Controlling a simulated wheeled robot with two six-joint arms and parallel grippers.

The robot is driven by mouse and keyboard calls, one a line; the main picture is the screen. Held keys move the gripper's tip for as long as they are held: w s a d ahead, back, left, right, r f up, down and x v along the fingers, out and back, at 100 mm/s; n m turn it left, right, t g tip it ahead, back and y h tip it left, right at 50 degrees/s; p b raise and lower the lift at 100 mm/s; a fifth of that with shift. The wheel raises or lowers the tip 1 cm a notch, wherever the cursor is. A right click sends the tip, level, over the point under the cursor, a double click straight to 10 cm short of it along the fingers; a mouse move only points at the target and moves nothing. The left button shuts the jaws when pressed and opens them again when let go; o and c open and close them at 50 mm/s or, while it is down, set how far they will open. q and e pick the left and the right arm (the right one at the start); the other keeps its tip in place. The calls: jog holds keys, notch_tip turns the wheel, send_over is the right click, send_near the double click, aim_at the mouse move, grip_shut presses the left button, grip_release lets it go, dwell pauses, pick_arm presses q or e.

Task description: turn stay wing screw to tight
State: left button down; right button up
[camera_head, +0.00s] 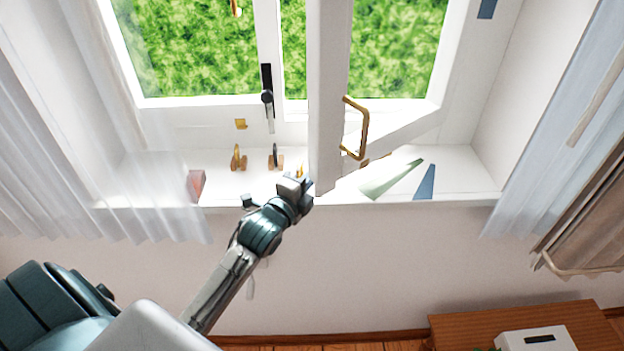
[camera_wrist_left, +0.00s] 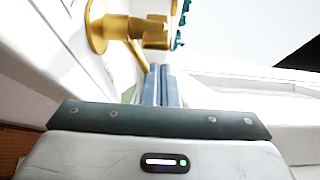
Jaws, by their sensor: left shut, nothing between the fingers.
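In the left wrist view a brass fitting (camera_wrist_left: 150,32) has a round base on a white surface. A teal, scalloped-edged part (camera_wrist_left: 181,25) sits at its right end; I cannot tell if this is the wing screw. My left gripper (camera_wrist_left: 161,75) has its two blue-grey fingers together and empty, pointing at the space just below the fitting. In the head view the left gripper (camera_head: 297,180) is at the sill's front edge, beside the open white sash (camera_head: 329,95). A small brass piece (camera_head: 300,170) shows just behind it, mostly hidden. The right gripper is not in view.
The sash carries a brass handle (camera_head: 364,128). On the sill (camera_head: 450,172) stand brass pieces on wooden blocks (camera_head: 238,160), a pink block (camera_head: 196,184), and green and blue wedges (camera_head: 425,183). Curtains (camera_head: 560,130) hang at both sides. A wooden table (camera_head: 470,328) stands lower right.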

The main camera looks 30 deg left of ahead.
pick_arm(q)
jog(key=shift+s+a, duration=0.25)
jog(key=shift+a, duration=0.25)
jog(key=shift+s+a, duration=0.2)
jog(key=shift+a, duration=0.3)
jog(key=shift+p, duration=0.3)
jog(key=shift+r+h, duration=0.1)
jog(key=shift+h, duration=0.2)
